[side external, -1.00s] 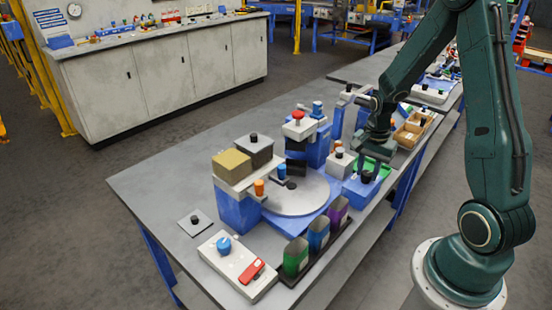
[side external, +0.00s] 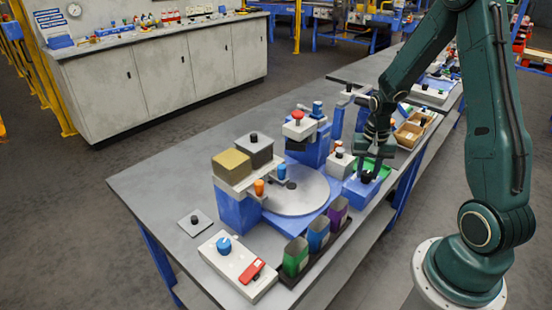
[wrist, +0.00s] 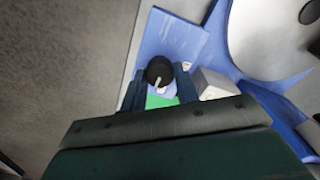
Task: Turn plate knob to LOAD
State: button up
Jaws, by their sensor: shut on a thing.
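The black plate knob (wrist: 158,70) has a white pointer line and sits on a blue housing (wrist: 180,38) in the wrist view. Small white marks lie beside it, too small to read. In the side view the blue housing (side external: 357,192) stands at the table's right edge, with the knob mostly hidden by my gripper (side external: 368,174). My gripper is down over the housing, its two dark fingers (wrist: 159,92) on either side of the knob and shut on it. Which mark the pointer faces cannot be told.
A round grey turntable (side external: 300,192) is left of the housing. Green, blue and purple cups (side external: 318,234) stand in front. Brown bins (side external: 408,135) are behind to the right.

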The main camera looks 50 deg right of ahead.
aim_at(367, 173)
jog(key=n, duration=0.4)
jog(key=shift+n, duration=0.3)
jog(key=n, duration=0.4)
jog(key=shift+n, duration=0.3)
jog(key=n, duration=0.4)
jog(key=shift+r+n, duration=0.1)
jog(key=shift+n, duration=2.3)
jog(key=o, duration=1)
jog(key=shift+a, duration=0.1)
jog(key=shift+c, duration=0.2)
jog(key=shift+r, duration=0.1)
notch_tip(367, 173, up, 14)
jog(key=shift+f, duration=0.2)
